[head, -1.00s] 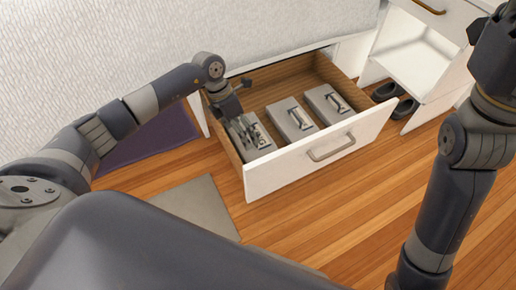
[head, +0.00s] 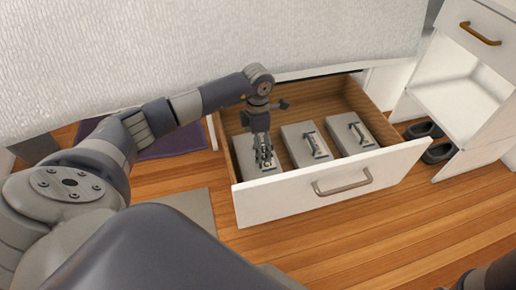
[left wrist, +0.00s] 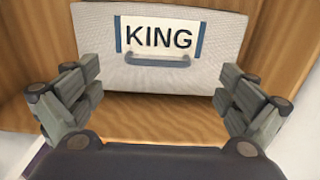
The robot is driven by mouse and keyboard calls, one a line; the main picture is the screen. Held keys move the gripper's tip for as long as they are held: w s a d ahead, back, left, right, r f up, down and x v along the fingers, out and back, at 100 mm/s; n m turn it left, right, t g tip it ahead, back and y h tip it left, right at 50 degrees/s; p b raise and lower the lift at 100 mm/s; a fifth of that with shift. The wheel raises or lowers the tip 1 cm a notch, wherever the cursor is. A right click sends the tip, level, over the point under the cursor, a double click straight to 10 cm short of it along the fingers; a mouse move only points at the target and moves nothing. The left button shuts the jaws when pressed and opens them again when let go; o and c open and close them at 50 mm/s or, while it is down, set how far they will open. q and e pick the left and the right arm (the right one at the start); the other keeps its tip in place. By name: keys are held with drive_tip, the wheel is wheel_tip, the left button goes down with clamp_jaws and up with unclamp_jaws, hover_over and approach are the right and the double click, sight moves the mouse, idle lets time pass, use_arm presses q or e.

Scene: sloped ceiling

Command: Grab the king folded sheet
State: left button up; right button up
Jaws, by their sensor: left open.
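The king folded sheet (head: 243,150) is a light grey, box-shaped bundle at the left end of an open drawer. In the left wrist view the king folded sheet (left wrist: 228,30) shows a white "KING" label with a blue-grey edge and a handle strip below it. My left gripper (head: 264,163) is over this bundle and hides part of it. My right gripper is not in view.
The drawer (head: 300,195) has a white front and wooden inside. Two similar grey bundles, a middle one (head: 296,148) and a right one (head: 346,140), lie beside the king one. Dark shoes (head: 437,152) stand by a white cabinet (head: 465,90). Wooden floor (head: 370,240) is clear in front.

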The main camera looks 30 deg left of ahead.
sight(243, 146)
use_arm(q)
drive_tip(key=shift+f+b, duration=2.5)
drive_tip(key=shift+f, duration=0.25)
drive_tip(key=shift+w+r, duration=0.1)
drive_tip(key=shift+a, duration=0.1)
drive_tip(key=c, duration=2.1)
